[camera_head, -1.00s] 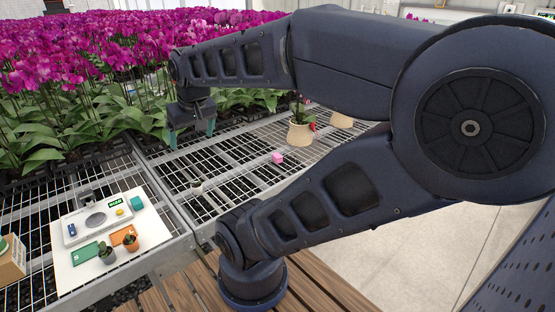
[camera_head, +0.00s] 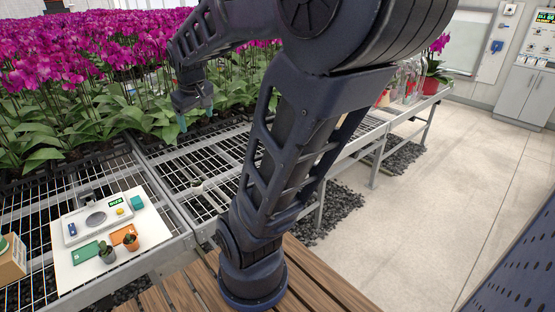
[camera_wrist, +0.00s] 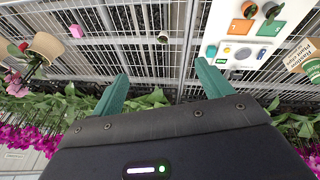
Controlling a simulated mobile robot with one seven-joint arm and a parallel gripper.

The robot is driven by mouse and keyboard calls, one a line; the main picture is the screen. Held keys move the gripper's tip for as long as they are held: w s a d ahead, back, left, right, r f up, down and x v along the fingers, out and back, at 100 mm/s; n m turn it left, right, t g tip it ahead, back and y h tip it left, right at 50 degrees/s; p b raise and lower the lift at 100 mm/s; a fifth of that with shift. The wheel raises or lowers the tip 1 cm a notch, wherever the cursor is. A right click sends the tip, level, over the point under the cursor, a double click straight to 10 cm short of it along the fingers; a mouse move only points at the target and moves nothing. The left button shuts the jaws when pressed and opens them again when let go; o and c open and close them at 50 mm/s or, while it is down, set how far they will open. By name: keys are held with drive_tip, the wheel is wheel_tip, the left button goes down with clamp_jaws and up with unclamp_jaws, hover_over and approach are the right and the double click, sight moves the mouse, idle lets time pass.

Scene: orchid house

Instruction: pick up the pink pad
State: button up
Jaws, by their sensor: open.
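The pink pad (camera_wrist: 76,31) is a small pink block lying on the wire bench, in the upper left of the wrist view. In the head view it is hidden behind my arm. My gripper (camera_wrist: 162,88) is open and empty, its two teal fingers spread apart. In the head view my gripper (camera_head: 196,118) hangs above the far part of the bench, beside the orchid leaves. The pad lies off to one side of the fingers, clear of them.
A white board (camera_head: 75,262) carries a scale, coloured cards and small potted plants. A small cup (camera_head: 197,185) stands on the wire bench (camera_head: 172,160). A tan pot (camera_wrist: 46,46) stands near the pad. Dense orchids (camera_head: 60,70) fill the back left.

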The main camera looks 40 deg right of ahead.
drive_tip(key=w+d+f+n+g+h, duration=0.1)
drive_tip(key=w+d+f+n, duration=0.2)
drive_tip(key=w+d+f, duration=0.55)
drive_tip(key=w+d+f+n+g+h, duration=0.1)
drive_tip(key=w+d+f+n+g, duration=0.2)
drive_tip(key=w+d, duration=1)
drive_tip(key=shift+s+d+f+n+g+h, duration=0.15)
drive_tip(key=shift+d+f+n, duration=1.1)
drive_tip(key=shift+d+f, duration=3.9)
drive_tip(key=shift+s+d+f+n+g+h, duration=0.15)
drive_tip(key=shift+d+f+n, duration=1.05)
drive_tip(key=shift+d+f, duration=4)
drive_tip(key=shift+s+d+f+n+g+h, duration=0.15)
drive_tip(key=shift+d+f+n, duration=1.1)
drive_tip(key=shift+d+f, duration=3.9)
drive_tip(key=shift+w+a+f, duration=0.1)
drive_tip(key=shift+a+f, duration=0.9)
drive_tip(key=shift+a, duration=0.05)
drive_tip(key=shift+c, duration=0.5)
drive_tip(key=c, duration=1)
